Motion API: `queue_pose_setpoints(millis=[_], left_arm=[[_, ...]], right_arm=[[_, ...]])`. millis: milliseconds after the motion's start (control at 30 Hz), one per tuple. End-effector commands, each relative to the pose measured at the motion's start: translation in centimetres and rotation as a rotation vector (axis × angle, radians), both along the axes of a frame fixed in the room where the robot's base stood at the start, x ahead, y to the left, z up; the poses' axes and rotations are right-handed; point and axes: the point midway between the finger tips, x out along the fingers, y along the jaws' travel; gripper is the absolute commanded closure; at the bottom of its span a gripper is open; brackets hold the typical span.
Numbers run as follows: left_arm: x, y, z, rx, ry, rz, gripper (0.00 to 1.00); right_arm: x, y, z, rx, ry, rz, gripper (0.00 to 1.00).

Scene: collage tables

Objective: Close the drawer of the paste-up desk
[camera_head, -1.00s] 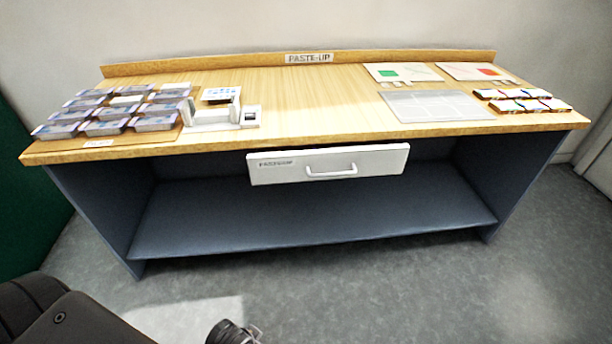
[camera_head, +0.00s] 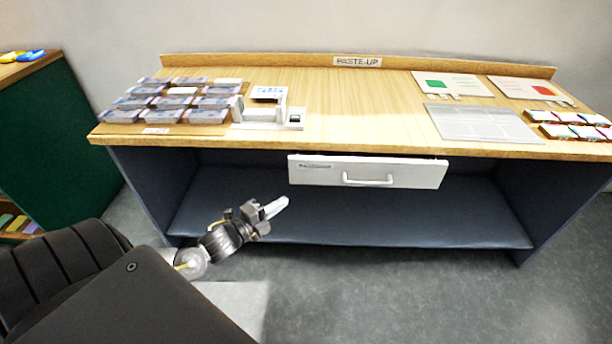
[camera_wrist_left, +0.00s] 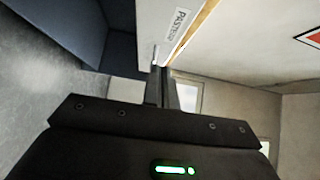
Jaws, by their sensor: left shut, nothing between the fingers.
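The paste-up desk (camera_head: 330,103) has a light wood top and dark blue-grey sides. Its white drawer (camera_head: 420,173) has a pale bar handle (camera_head: 368,181) and stands out a little from under the top, with a dark gap above its front. My left gripper (camera_head: 278,207) is shut and empty, in front of the desk, to the left of and below the drawer front in the head view. My right gripper is not in view.
Stacked packets (camera_head: 165,103), a white device (camera_head: 265,110), a grey grid board (camera_head: 480,123) and cards sit on the desk top. An open lower shelf (camera_head: 400,222) lies below the drawer. A green cabinet (camera_head: 60,135) stands at left.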

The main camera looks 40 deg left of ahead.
Motion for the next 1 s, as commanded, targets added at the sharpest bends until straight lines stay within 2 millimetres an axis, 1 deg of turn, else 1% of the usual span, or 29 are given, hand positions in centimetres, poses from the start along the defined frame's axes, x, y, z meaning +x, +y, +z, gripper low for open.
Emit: queue_pose_setpoints(millis=[133, 267, 367, 600, 733, 833, 1000], left_arm=[[0.2, -0.1, 0.1, 0.005, -0.007, -0.004, 1.00], [1.3, -0.3, 0.1, 0.003, -0.007, -0.003, 1.00], [3.0, -0.7, 0.2, 0.001, -0.009, -0.002, 1.00], [7.9, -1.8, 0.2, 0.001, -0.008, -0.002, 1.00], [10.3, -2.3, 0.2, 0.001, -0.006, -0.001, 1.00], [11.4, -1.2, 0.1, 0.004, -0.004, -0.001, 1.00], [12.7, -0.4, 0.0, 0.002, -0.002, -0.002, 1.00]], right_arm=[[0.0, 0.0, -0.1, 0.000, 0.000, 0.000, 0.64], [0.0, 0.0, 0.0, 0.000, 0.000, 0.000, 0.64], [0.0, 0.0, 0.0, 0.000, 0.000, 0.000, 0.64], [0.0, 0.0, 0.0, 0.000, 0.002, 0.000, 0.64], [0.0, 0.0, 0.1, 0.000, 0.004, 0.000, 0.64], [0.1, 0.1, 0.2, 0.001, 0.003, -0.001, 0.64], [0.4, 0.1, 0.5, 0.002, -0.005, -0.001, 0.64]])
